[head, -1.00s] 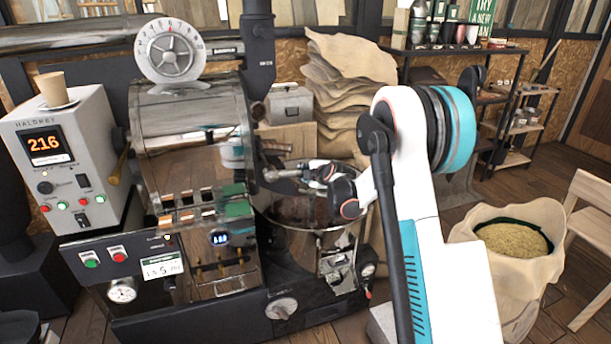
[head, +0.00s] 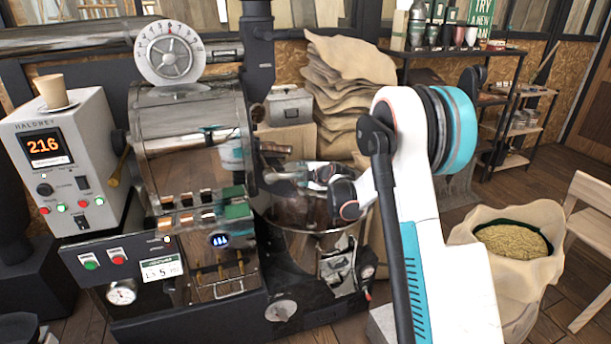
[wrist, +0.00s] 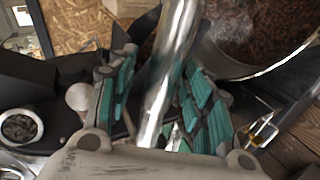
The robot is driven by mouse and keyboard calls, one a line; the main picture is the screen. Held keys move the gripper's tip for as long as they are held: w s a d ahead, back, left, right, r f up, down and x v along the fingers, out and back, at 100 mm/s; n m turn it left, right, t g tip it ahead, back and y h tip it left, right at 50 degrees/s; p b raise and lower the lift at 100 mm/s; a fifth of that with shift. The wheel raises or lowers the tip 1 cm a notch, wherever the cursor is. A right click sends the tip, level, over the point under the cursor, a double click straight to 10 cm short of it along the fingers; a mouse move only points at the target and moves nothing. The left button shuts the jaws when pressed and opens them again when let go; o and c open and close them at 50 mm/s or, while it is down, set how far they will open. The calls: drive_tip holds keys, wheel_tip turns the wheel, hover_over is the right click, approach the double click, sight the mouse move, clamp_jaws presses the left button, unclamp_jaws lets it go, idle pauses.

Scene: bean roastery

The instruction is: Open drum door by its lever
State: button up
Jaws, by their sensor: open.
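The roaster drum (head: 190,130) is a shiny metal cylinder left of my arm in the head view. My gripper (head: 276,176) is at its right end, above the cooling bin, small and partly hidden by my wrist. In the wrist view, my gripper (wrist: 150,95) is open, with teal ribbed pads on both fingers. A shiny metal bar (wrist: 172,60), apparently the door lever, runs between the fingers. The fingers straddle it; the right pads are very close to it, but I cannot tell whether they touch. The drum door itself cannot be made out.
The round cooling bin (head: 318,240) with dark beans (wrist: 270,30) lies just below my gripper. A grey control box (head: 95,150) with a cup on top stands left. Stacked sacks (head: 345,95) are behind. An open bean sack (head: 500,275) and wooden chair (head: 590,220) stand right.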

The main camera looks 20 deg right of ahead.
drive_tip(key=v, duration=1.1)
drive_tip(key=shift+s, duration=0.3)
drive_tip(key=shift+r, duration=0.1)
drive_tip(key=s+a+r+m+g, duration=0.1)
drive_tip(key=s+a+r+m, duration=0.35)
drive_tip(key=s, duration=0.45)
drive_tip(key=s+a+r+m+g, duration=0.25)
drive_tip(key=s+a+r, duration=0.3)
drive_tip(key=s, duration=0.35)
drive_tip(key=s+a+f+m+g, duration=0.1)
drive_tip(key=s+m, duration=0.4)
drive_tip(key=s, duration=0.6)
drive_tip(key=s+a+f+m+g+h, duration=0.1)
drive_tip(key=s+m, duration=0.4)
drive_tip(key=s, duration=0.7)
drive_tip(key=shift+s+a+f, duration=0.3)
drive_tip(key=shift+a+f, duration=0.1)
drive_tip(key=shift+f, duration=0.45)
